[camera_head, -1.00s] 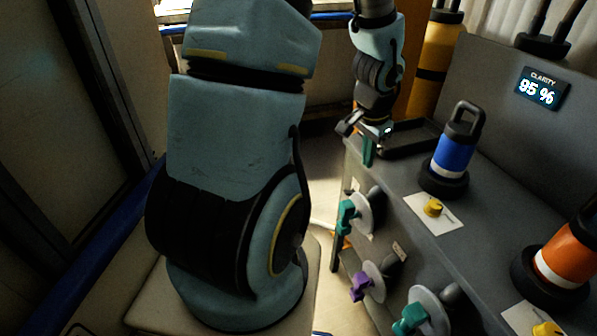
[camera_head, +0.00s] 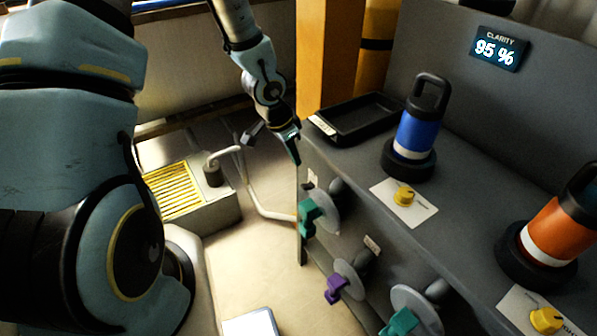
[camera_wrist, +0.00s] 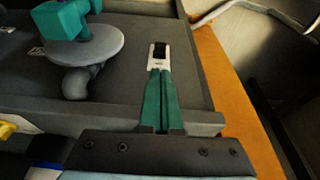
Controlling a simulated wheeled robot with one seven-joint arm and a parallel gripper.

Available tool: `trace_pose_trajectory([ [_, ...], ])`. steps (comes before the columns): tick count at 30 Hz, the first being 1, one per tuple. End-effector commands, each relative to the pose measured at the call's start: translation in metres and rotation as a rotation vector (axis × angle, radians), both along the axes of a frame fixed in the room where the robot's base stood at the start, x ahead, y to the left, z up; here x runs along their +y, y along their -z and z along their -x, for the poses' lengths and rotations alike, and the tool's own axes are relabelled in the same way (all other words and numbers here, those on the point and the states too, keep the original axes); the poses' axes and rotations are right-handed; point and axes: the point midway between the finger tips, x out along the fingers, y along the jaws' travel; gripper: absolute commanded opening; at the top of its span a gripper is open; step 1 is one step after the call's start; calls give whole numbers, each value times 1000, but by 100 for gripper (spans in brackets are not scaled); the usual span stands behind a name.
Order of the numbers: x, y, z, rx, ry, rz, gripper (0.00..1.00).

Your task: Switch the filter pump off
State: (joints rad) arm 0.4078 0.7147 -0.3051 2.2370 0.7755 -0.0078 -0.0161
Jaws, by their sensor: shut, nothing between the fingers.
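A white plate with a dark rocker switch (camera_wrist: 159,55) sits on the grey bench's front panel in the wrist view. It carries no readable name, and I cannot tell which way the rocker is set. A small pale plate (camera_head: 312,177) at the left end of the front panel in the head view looks like the same one. My gripper (camera_head: 294,152) hangs just left of the bench's near left corner. Its green fingers (camera_wrist: 160,76) are shut together and empty, pointing at the lower end of the switch plate. I cannot tell if they touch it.
Teal valve handles (camera_head: 309,216) and a purple handle (camera_head: 338,288) stick out of the front panel. A blue canister (camera_head: 418,133), an orange canister (camera_head: 557,230), yellow knobs (camera_head: 404,195) and a black tray (camera_head: 366,117) are on top. The display (camera_head: 498,48) reads 95 %. A pipe (camera_head: 257,202) crosses the floor.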

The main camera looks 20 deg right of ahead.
Motion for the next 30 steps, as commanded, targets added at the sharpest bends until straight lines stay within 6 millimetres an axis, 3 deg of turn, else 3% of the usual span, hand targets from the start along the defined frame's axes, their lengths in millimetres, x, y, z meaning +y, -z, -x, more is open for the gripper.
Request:
trace_pose_trajectory([
  [15, -23, 77, -3, 1, 1, -3, 0],
  [21, -27, 91, -5, 0, 0, -2, 0],
  [30, -28, 94, -5, 0, -1, -1, 0],
])
